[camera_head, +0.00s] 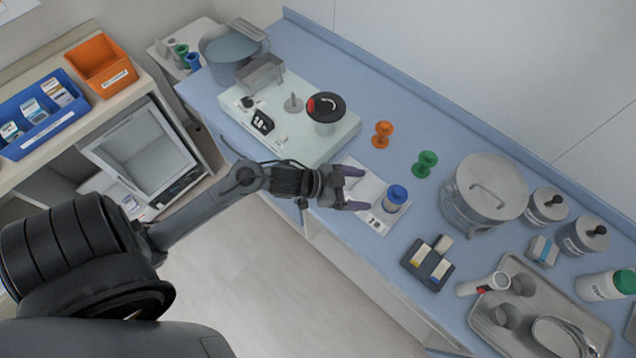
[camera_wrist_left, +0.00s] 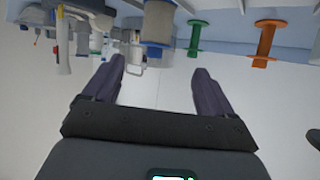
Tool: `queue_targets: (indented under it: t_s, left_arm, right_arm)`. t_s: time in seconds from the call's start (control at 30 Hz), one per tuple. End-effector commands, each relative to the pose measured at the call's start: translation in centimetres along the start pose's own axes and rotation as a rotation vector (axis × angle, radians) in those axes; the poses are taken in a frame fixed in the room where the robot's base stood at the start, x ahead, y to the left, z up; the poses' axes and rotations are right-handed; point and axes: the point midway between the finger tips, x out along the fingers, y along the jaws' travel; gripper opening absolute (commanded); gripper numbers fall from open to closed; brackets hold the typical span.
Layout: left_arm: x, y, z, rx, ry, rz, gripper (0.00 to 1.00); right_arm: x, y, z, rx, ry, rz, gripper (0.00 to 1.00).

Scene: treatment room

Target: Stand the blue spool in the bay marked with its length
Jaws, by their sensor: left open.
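The blue spool (camera_head: 396,194) has a blue top flange and a pale wound body. It stands upright on a white marked board (camera_head: 374,219) near the counter's front edge. My left gripper (camera_head: 355,188) is open and empty, its two dark fingers pointing toward the spool from the left, with a gap between. In the left wrist view the spool (camera_wrist_left: 158,24) is ahead of the open fingers (camera_wrist_left: 159,65), beyond their tips. Markings on the board are too small to read. My right gripper is not in view.
An orange spool (camera_head: 382,134) and a green spool (camera_head: 426,163) stand behind on the blue counter. A pale device (camera_head: 335,140) is at the left. A large lidded pot (camera_head: 486,190), a dark holder (camera_head: 428,263) and a metal tray (camera_head: 548,301) are at the right.

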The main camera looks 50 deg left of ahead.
Motion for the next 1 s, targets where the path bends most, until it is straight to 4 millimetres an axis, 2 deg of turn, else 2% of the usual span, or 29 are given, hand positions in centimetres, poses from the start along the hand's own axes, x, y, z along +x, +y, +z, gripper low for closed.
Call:
queue_targets:
  t_s: [0.13,0.23,0.4,0.63,0.8,1.0]
  left_arm:
    - [-0.5,0.9,1.6,-0.005,-0.122,-0.133,0.85]
    - [-1.8,1.8,3.1,-0.035,-0.253,-0.233,0.85]
    - [-5.7,4.5,6.0,-0.137,-0.51,-0.326,0.85]
    - [-10.4,8.8,8.2,-0.278,-0.762,-0.307,0.85]
    - [-11.7,10.2,8.6,-0.318,-0.827,-0.285,0.85]
    - [-11.7,10.2,8.7,-0.319,-0.832,-0.284,0.85]
  right_arm:
    - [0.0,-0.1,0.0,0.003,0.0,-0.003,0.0]
    - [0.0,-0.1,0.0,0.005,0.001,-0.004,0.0]
    - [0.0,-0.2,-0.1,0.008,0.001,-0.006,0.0]
    - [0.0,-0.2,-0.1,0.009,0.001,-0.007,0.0]
    - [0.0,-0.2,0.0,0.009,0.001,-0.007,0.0]
    - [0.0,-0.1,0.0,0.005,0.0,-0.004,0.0]
